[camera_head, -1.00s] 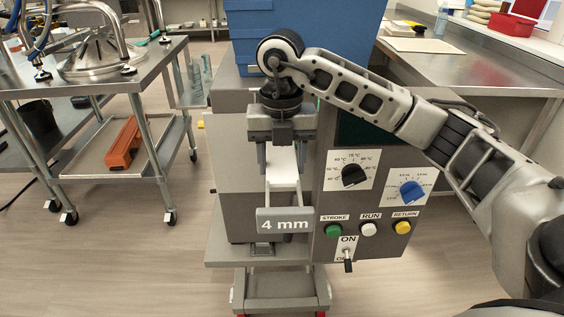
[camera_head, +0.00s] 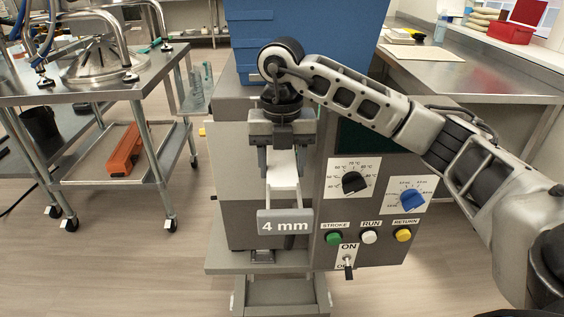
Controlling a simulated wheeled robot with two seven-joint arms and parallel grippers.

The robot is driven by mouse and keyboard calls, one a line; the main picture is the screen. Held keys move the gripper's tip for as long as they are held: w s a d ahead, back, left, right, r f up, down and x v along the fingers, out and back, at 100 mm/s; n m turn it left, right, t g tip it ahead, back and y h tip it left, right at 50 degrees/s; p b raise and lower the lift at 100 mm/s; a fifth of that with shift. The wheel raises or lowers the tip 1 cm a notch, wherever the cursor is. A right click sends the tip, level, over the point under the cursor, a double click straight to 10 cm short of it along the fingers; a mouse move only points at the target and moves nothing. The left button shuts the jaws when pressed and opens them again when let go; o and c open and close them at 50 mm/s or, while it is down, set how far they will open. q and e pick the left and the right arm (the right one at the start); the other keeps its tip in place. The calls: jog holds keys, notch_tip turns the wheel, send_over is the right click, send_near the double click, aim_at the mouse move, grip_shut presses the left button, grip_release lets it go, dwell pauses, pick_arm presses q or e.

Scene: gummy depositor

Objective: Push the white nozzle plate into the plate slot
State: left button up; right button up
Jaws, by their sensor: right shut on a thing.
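The white nozzle plate (camera_head: 283,176) shows as a pale strip sticking out of the front of the grey depositor (camera_head: 238,190). A grey tag marked "4 mm" (camera_head: 285,222) is at its near end. My right gripper (camera_head: 282,160) points down over the plate, with a finger at each side of it, and is shut on it. The plate slot is hidden behind the gripper and the plate, so I cannot tell how deep the plate sits. My left gripper is not in view.
The control panel (camera_head: 372,225) with knobs, buttons and a switch is just right of the plate. A blue block (camera_head: 300,35) stands on top of the machine. A steel cart (camera_head: 110,92) is at the left and a steel counter (camera_head: 480,75) at the right. Floor is clear between cart and machine.

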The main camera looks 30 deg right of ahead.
aim_at(282, 168)
jog(key=o, duration=1.6)
jog(key=shift+f, duration=0.1)
jog(key=shift+r, duration=0.2)
pick_arm(q)
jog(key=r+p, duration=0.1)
jog(key=p, duration=0.1)
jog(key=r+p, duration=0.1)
jog(key=p, duration=0.1)
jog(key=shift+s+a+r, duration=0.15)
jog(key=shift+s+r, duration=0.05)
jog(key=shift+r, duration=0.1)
pick_arm(e)
notch_tip(282, 168, up, 16)
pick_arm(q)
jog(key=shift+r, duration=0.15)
pick_arm(e)
jog(key=shift+f, duration=0.2)
